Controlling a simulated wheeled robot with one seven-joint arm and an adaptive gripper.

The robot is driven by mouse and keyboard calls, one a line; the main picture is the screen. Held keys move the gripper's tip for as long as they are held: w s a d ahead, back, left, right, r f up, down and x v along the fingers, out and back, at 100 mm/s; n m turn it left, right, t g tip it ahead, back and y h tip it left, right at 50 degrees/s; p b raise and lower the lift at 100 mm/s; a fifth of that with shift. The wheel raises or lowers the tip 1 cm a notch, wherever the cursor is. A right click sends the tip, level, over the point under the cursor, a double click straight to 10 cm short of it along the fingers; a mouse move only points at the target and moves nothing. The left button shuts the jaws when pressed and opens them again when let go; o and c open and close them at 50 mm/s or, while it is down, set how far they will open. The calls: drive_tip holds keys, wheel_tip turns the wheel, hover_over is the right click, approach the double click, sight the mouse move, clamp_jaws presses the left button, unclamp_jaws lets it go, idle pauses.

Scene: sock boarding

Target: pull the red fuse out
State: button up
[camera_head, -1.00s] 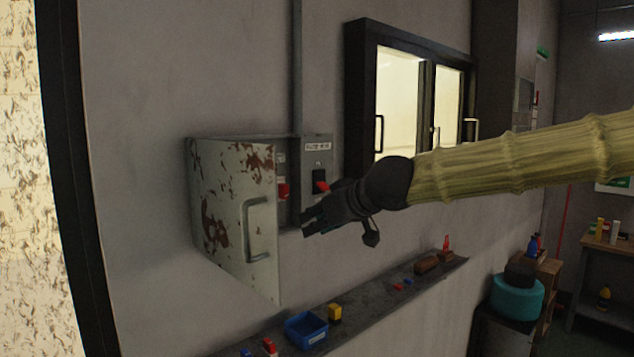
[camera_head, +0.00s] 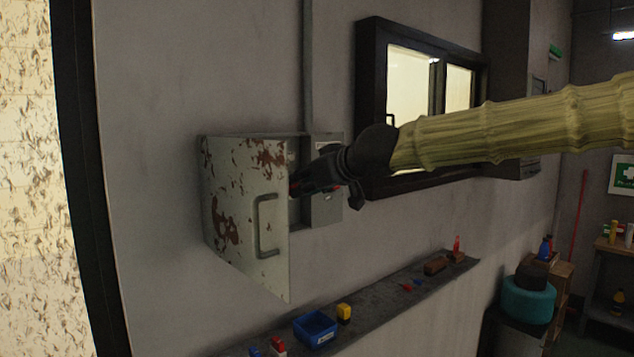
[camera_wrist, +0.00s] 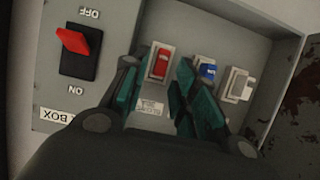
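The red fuse (camera_wrist: 161,63) sits in its pale holder inside the open fuse box (camera_wrist: 225,25), in the wrist view. My gripper (camera_wrist: 157,76) is open. Its two teal-padded fingers stand on either side of the red fuse, apart from each other. I cannot tell whether they touch it. In the head view my gripper (camera_head: 296,188) reaches into the box from the right, behind the open door, and mostly hides the fuse.
A blue fuse (camera_wrist: 207,71) and a pale fuse (camera_wrist: 240,86) sit right of the red one. A switch with a red lever (camera_wrist: 76,42) is at left. The rusty door (camera_head: 245,205) stands open. A shelf below holds a blue bin (camera_head: 315,329).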

drive_tip(key=shift+x, duration=1.45)
clamp_jaws()
drive_tip(key=shift+s+d, duration=0.1)
drive_tip(key=shift+s, duration=0.05)
drive_tip(key=shift+s+d, duration=0.3)
drive_tip(key=shift+s, duration=0.05)
drive_tip(key=shift+s+d+p, duration=0.35)
drive_tip(key=shift+s+d, duration=0.15)
drive_tip(key=shift+s, duration=0.2)
drive_tip(key=shift+s+d+p, duration=0.3)
drive_tip(key=shift+s+d, duration=0.2)
drive_tip(key=shift+s, duration=0.2)
